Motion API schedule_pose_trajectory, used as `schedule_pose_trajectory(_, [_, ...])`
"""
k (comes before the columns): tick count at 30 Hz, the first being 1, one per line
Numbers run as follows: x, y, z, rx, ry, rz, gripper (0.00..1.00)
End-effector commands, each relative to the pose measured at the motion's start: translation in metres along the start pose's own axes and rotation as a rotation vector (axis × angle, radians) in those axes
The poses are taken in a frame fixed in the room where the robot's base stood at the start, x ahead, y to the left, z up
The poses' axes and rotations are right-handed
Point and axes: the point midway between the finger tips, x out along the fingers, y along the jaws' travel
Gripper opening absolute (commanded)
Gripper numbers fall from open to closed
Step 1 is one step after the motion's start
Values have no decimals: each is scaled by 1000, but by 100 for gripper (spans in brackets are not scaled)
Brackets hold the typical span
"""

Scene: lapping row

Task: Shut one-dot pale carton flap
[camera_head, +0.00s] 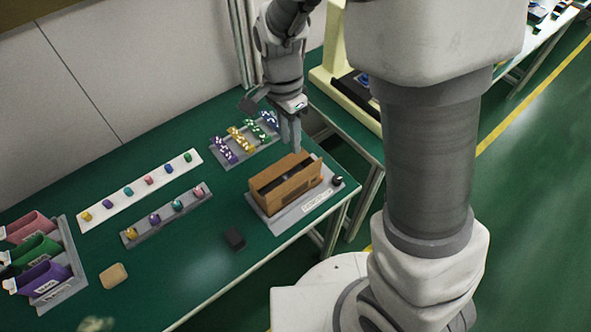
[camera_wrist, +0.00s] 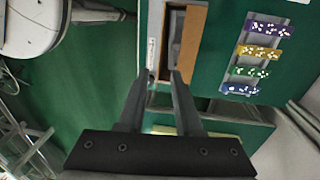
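A tan carton (camera_head: 292,190) stands on a pale grey labelled base (camera_head: 316,203) near the right end of the green table. Its top shows a long dark opening, with a raised tan panel along the back edge. The carton also shows in the wrist view (camera_wrist: 191,42), just beyond my fingertips. I cannot make out a dot mark. My gripper (camera_head: 290,135) is above and behind the carton's right end, pointing down. In the wrist view my gripper (camera_wrist: 161,74) has a gap between its fingers and holds nothing.
A grey rack of colored dotted pieces (camera_head: 243,141) stands behind the carton. A small dark block (camera_head: 234,239) lies in front-left. Two strips (camera_head: 140,190) (camera_head: 168,215) carry small colored parts. Colored bins (camera_head: 40,250) are at far left. Open table lies left of the carton.

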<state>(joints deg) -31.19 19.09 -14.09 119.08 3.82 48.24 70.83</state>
Motion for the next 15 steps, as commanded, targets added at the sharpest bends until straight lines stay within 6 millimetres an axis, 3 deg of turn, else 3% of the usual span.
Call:
schedule_pose_trajectory(6, [52, 2, 0, 1, -1, 6, 34])
schedule_pose_trajectory(15, [111, 1, 0, 1, -1, 4, 34])
